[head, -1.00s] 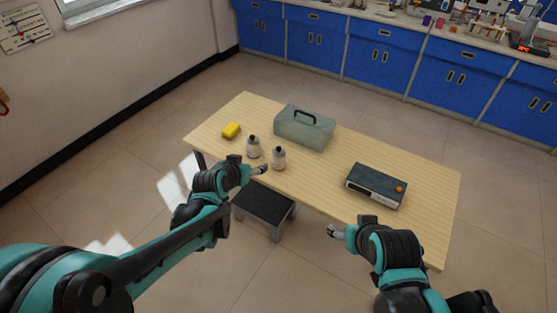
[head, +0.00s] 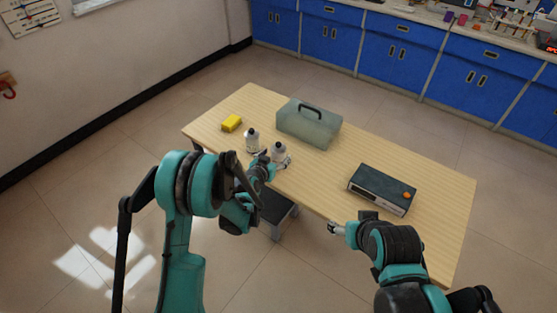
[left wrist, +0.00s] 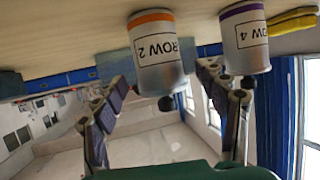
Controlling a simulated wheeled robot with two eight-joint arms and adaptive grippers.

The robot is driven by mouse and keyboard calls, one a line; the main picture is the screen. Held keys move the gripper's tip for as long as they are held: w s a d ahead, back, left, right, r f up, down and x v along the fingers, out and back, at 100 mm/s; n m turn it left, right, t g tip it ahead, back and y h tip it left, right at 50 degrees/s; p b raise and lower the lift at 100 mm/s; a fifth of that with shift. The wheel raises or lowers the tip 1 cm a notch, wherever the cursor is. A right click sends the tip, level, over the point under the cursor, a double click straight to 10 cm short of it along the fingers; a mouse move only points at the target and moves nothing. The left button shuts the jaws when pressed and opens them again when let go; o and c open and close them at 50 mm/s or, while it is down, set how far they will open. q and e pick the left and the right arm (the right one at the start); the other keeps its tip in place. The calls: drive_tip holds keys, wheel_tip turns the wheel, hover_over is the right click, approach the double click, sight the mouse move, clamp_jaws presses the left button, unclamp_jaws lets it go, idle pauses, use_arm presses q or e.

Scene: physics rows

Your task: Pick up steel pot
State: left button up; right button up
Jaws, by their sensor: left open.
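Two small steel pots with dark lid knobs stand on the wooden table. In the left wrist view, which is upside down, one pot (left wrist: 158,50) has an orange band and the label "ROW 2", and the other pot (left wrist: 245,38) has a purple band and "ROW 4". In the head view the "ROW 2" pot (head: 278,149) is the right one and the "ROW 4" pot (head: 252,138) the left one. My left gripper (head: 281,164) is open, close in front of the "ROW 2" pot; contact cannot be told. My right gripper (head: 336,228) is by the table's front edge, its jaws unclear.
A dark box with an orange knob (head: 381,190) is to the right. A dark-topped stool (head: 276,208) stands at the table's front. The table (head: 440,200) is bare at the right.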

use_arm(q)
drive_tip(key=b+x, duration=0.1)
drive_tip(key=x, duration=0.2)
drive_tip(key=shift+w+d+f, duration=0.1)
drive_tip(key=shift+w+f, duration=0.2)
drive_tip(key=shift+r, duration=0.1)
drive_tip(key=c, duration=1.5)
drive_tip(key=shift+r, duration=0.1)
